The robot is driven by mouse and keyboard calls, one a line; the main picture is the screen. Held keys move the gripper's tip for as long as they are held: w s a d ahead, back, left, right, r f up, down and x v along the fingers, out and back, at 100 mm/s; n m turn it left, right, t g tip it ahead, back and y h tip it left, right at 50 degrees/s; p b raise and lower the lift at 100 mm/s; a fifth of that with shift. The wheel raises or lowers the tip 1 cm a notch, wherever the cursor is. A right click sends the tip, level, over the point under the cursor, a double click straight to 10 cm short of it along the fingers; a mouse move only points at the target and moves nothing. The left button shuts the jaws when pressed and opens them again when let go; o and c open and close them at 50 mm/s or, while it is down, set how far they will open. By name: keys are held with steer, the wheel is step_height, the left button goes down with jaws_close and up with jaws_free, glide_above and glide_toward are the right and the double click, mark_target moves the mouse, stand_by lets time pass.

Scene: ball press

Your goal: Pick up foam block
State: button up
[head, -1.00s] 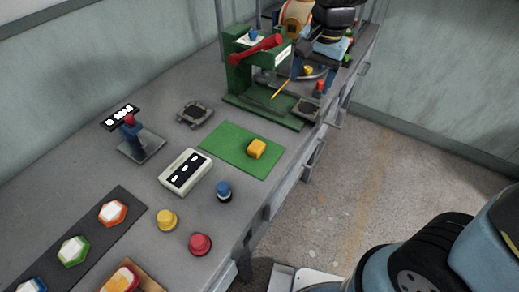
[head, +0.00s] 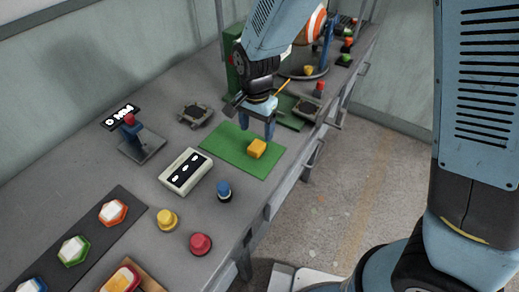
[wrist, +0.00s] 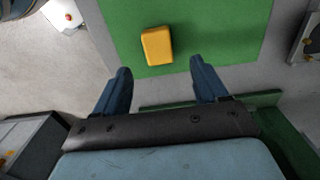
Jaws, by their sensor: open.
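The yellow foam block (head: 257,149) lies on the green mat (head: 226,146) on the workbench. It also shows in the wrist view (wrist: 157,46), ahead of my fingertips and between their lines, a little left of the middle. My gripper (head: 258,128) hangs over the far part of the mat, just behind the block in the head view. Its two blue fingers are apart and empty in the wrist view (wrist: 160,72). Neither finger is seen touching the block.
The green press (head: 233,72) is behind my arm. The bench's right edge runs close to the mat.

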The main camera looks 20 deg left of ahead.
mark_target(257, 144)
steer(key=shift+s+d+f, duration=0.1)
steer(key=shift+f, duration=3.35)
steer(key=c, duration=1.1)
steer(key=r, duration=0.3)
steer(key=shift+s+d+r, duration=0.1)
steer(key=shift+s+r, duration=0.1)
steer(key=shift+r, duration=0.2)
steer(key=s+d+r, duration=0.2)
steer(key=s+r, duration=0.1)
steer(key=s, duration=0.1)
steer(key=s+d+r, duration=0.2)
steer(key=s+r, duration=0.1)
steer(key=s, duration=0.1)
steer(key=s+d+r, duration=0.2)
steer(key=s+r, duration=0.1)
steer(key=s, duration=0.1)
steer(key=shift+d+r, duration=0.1)
steer(key=shift+d, duration=0.05)
